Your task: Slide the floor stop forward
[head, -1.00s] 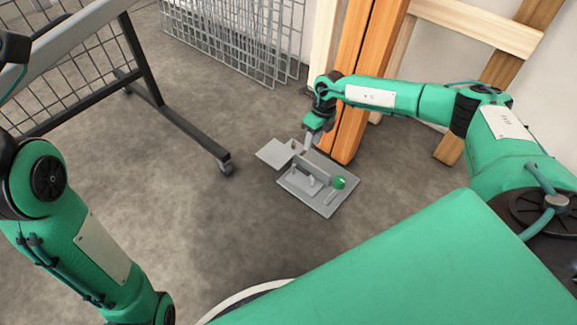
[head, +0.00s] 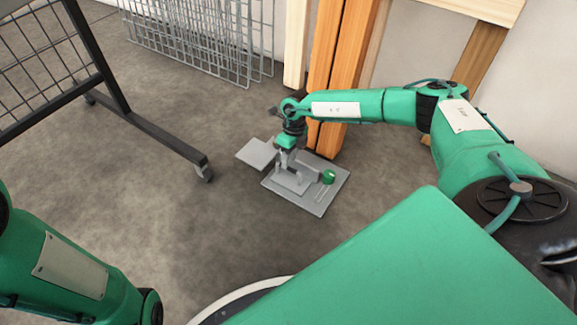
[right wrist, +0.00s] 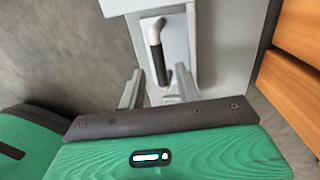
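The floor stop (head: 318,200) is a grey base plate on the floor with an upright block and a green knob (head: 328,177) on its right side. A flat grey plate (head: 256,153) juts out at its back left. My right gripper (head: 284,161) is low over the stop and hides part of the block. In the right wrist view a bent handle (right wrist: 158,55) with a black grip and a pale end stands on the stop's grey plate. The open fingers of my right gripper (right wrist: 159,88) lie either side of the grip, with gaps showing. My left gripper is out of view.
Wooden posts (head: 335,75) stand right behind the stop. A black-framed mesh rack on casters (head: 150,130) is at the left, and wire grid panels (head: 195,35) lean at the back. The concrete floor (head: 190,235) left of the stop is clear.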

